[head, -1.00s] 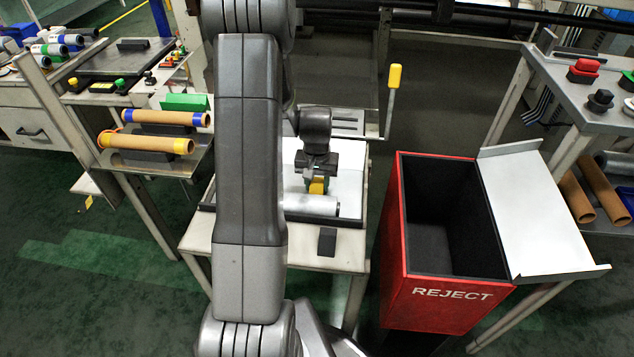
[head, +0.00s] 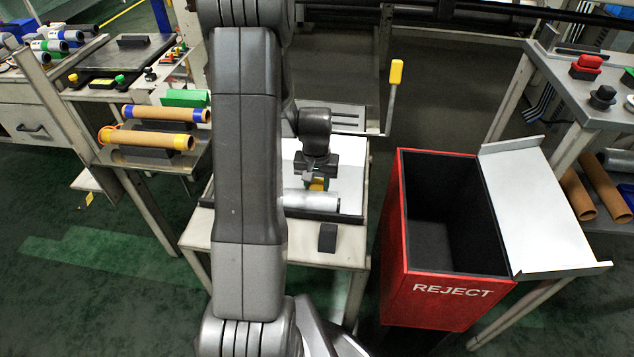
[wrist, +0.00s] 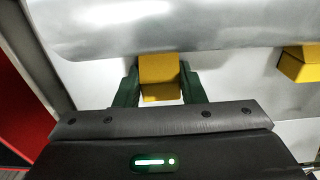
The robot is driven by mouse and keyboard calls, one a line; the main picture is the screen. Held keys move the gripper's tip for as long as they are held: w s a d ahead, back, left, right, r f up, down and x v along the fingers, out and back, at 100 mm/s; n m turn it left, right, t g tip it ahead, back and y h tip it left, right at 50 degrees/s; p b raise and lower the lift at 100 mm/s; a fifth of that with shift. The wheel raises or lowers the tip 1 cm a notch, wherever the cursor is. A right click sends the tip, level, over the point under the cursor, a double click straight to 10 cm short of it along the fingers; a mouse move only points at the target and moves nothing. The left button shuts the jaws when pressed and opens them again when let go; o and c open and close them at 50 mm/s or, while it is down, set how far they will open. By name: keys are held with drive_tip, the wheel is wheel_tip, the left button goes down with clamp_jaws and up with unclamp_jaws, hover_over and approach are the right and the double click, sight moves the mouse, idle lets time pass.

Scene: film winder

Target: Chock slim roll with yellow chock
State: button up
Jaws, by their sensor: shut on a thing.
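My gripper (wrist: 160,92) is shut on a yellow chock (wrist: 160,75), with one green finger on each side of it. The chock's far end meets the edge of the silver slim roll (wrist: 180,25) in the wrist view; I cannot tell whether they touch. In the head view the roll (head: 322,200) lies on the white table, and my gripper (head: 317,184) is just behind it. My arm hides the roll's left part. A second yellow chock (wrist: 300,63) sits at the right of the wrist view, beside the roll.
A red reject bin (head: 440,310) stands right of the table, with a white flap (head: 540,210) beside it. A lever with a yellow knob (head: 396,72) rises behind the table. A dark block (head: 327,238) sits at the table's front. Brown rolls (head: 155,138) lie on a left shelf.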

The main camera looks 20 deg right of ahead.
drive_tip(key=shift+s+a, duration=0.25)
drive_tip(key=shift+s, duration=0.2)
drive_tip(key=o, duration=1.1)
drive_tip(key=r+p, duration=0.1)
drive_tip(key=r, duration=0.6)
drive_tip(key=r+p, duration=0.2)
drive_tip(key=r, duration=0.4)
drive_tip(key=shift+s+a+r, duration=0.15)
drive_tip(key=shift+s+r, duration=0.05)
drive_tip(key=shift+r, duration=0.2)
